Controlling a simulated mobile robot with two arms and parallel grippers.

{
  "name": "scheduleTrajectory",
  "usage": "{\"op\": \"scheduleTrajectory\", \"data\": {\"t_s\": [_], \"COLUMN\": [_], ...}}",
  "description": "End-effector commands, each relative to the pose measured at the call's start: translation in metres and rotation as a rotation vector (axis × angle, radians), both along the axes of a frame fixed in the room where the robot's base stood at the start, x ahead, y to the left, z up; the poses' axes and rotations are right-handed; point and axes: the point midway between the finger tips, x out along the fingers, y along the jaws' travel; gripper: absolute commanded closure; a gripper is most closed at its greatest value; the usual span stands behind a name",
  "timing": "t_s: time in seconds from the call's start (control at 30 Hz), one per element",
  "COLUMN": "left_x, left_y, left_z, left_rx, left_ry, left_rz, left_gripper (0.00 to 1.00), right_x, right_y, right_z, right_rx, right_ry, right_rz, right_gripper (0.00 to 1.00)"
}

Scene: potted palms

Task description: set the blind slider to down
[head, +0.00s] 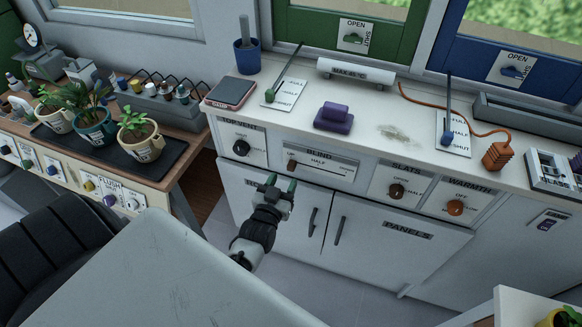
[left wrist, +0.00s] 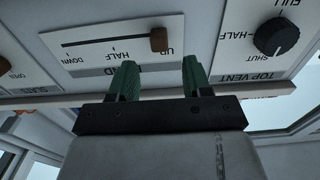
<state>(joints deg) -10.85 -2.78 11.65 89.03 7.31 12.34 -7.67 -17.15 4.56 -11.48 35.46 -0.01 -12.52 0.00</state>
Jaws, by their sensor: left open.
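The blind slider's brown knob (head: 291,165) sits at the left end of its slot on the white BLIND panel (head: 340,172) on the cabinet front. In the left wrist view, where the lettering is upside down, the knob (left wrist: 158,39) is at the UP end, and DOWN is at the far left end of the slot. My left gripper (head: 281,184) is open just below the panel. Its two green fingers (left wrist: 160,67) are spread, with the knob ahead of the gap between them and nothing held. My right gripper is not in view.
The TOP VENT dial (head: 241,147) is left of the panel; the SLATS dial (head: 396,191) and WARMTH dial (head: 455,207) are right. Cabinet doors with dark handles (head: 313,221) are below. A purple block (head: 334,116) stands on the counter above.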

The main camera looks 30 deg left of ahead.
Motion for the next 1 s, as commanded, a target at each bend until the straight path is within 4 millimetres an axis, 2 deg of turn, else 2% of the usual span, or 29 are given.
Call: {"op": "scheduleTrajectory", "data": {"t_s": [0.1, 0.3, 0.47, 0.7, 0.77, 1.0], "left_x": [0.023, 0.048, 0.056, 0.056, 0.056, 0.056], "left_y": [0.006, 0.012, 0.013, 0.014, 0.014, 0.013], "left_z": [0.001, 0.0, 0.0, 0.0, 0.0, 0.0], "left_rx": [0.0, -0.001, -0.001, 0.0, -0.001, 0.0], "left_ry": [-0.002, 0.0, 0.001, 0.001, 0.001, 0.001], "left_rz": [0.0, 0.0, 0.0, 0.0, 0.0, 0.0], "left_gripper": [0.51, 0.51, 0.51, 0.51, 0.59, 0.95], "right_x": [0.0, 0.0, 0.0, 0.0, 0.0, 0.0], "right_y": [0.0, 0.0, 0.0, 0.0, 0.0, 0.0], "right_z": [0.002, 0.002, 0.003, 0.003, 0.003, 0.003], "right_rx": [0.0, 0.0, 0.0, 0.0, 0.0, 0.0], "right_ry": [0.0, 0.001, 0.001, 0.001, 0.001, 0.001], "right_rz": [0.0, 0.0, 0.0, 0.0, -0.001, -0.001], "right_gripper": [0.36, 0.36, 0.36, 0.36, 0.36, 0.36]}}
